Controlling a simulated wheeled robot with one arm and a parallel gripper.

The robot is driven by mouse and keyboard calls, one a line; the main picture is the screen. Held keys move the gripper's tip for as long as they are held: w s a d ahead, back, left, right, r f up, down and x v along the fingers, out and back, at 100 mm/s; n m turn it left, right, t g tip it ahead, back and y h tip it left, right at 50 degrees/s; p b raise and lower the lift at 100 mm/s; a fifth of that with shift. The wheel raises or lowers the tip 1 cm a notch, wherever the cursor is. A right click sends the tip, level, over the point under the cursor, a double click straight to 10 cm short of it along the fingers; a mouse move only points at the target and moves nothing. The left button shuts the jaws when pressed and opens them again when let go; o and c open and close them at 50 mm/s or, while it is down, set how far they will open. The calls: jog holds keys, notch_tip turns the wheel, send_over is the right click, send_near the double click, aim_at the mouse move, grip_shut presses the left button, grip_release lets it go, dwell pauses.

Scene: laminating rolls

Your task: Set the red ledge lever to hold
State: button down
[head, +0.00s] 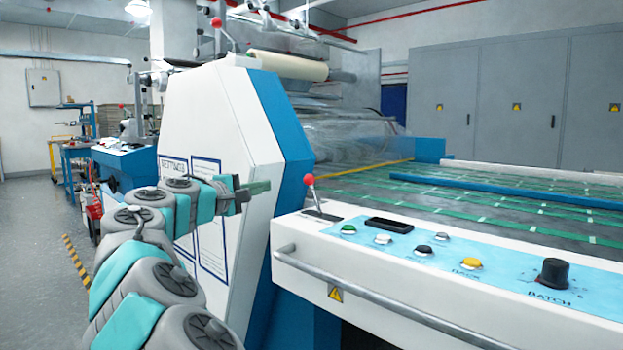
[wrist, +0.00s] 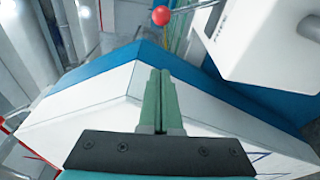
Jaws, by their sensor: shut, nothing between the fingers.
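The red-knobbed lever (head: 310,181) stands on the left end of the white ledge panel, its thin rod rising from a slot plate. The knob tips slightly left of the rod's base. Its red knob also shows at the top of the wrist view (wrist: 161,16), with the rod running right to the white ledge. My gripper (head: 268,186) is in front of the white machine housing, left of the lever and apart from it. In the wrist view its green fingers (wrist: 160,74) are together and empty. I cannot read any hold marking by the lever.
The ledge (head: 480,265) carries several buttons, a black dial (head: 555,273) and a grey front rail (head: 400,310). The white and blue housing (head: 215,130) stands close behind my gripper. Another red-knobbed lever (head: 216,22) is on top of the housing. Floor at the left is open.

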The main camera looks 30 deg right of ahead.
aim_at(315, 195)
jog(key=shift+w+r, duration=0.1)
jog(key=x, duration=1)
jog(key=shift+s+d+r, duration=0.1)
jog(key=shift+s+d, duration=0.1)
jog(key=shift+s, duration=0.8)
jog(key=shift+s+d+r, duration=0.1)
jog(key=shift+s+d, duration=0.05)
jog(key=shift+s, duration=0.9)
jog(key=shift+s, duration=0.1)
jog(key=shift+s+d+r+m+b, duration=0.15)
jog(key=shift+m+b, duration=0.15)
jog(key=shift+b, duration=0.2)
